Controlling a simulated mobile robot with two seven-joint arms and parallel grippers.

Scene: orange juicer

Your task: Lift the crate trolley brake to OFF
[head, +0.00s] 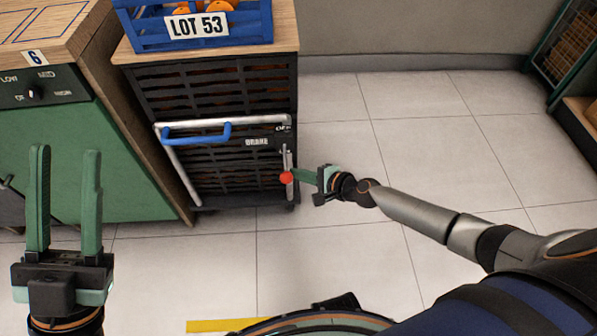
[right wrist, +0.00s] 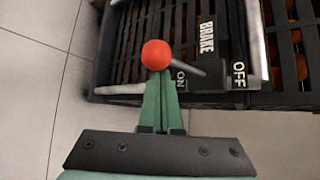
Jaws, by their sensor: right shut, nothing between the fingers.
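The crate trolley (head: 222,120) is a black slatted cart with a wooden top at the upper middle of the head view. Its brake lever ends in a red knob (head: 287,177), low on the right of its front, near a BRAKE label (head: 257,142). In the right wrist view the red knob (right wrist: 156,55) is beside the ON label (right wrist: 181,79), with the OFF label (right wrist: 239,74) farther right. My right gripper (head: 297,175) is shut and empty, its fingertips at the knob; whether they touch is unclear. My left gripper (head: 66,165) is open and empty, at the lower left.
A green cabinet (head: 85,160) stands at the left. Tiled floor (head: 420,130) is clear to the right. A dark rack (head: 568,60) stands far right.

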